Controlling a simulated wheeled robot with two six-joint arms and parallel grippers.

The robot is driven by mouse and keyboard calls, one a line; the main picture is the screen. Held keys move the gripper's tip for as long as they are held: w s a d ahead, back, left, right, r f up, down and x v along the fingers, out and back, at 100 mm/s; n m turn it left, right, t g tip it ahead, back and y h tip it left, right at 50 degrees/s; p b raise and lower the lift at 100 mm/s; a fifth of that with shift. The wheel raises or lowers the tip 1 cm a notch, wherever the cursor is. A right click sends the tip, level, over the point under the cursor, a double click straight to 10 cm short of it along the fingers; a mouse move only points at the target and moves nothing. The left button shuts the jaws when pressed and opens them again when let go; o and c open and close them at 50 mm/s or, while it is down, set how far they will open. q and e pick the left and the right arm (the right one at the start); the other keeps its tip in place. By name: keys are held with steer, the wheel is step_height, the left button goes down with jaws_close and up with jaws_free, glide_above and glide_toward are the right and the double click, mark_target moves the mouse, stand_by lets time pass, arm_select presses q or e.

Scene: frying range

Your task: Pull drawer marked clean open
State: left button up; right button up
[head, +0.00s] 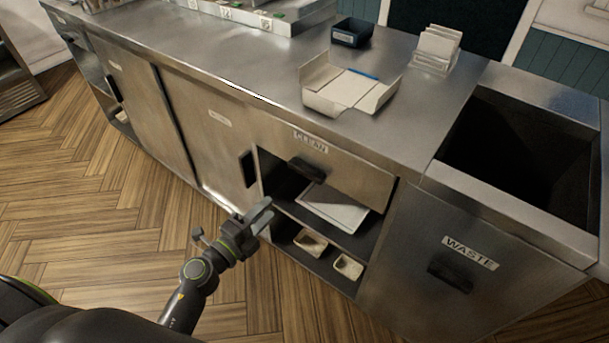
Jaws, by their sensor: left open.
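The drawer marked CLEAN (340,168) is in the steel counter, just under the worktop, right of the middle of the head view. Its dark handle (306,169) sits on the front below the label (310,142). The drawer front looks flush or nearly flush with the counter; I cannot tell its exact position. My left gripper (262,215) is open and empty, in front of the counter, below and to the left of the handle and apart from it. My right gripper is not in view.
Below the drawer are open shelves with a white tray (333,207) and small containers (310,242). An open carton (346,90) stands on the worktop. The wooden floor (110,215) at left is clear.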

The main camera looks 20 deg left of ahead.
mark_target(303, 174)
arm_select(q)
steer(key=x, duration=1.4)
steer(key=shift+w+d, duration=0.1)
steer(key=shift+w, duration=0.25)
steer(key=shift+f, duration=0.1)
jaws_close()
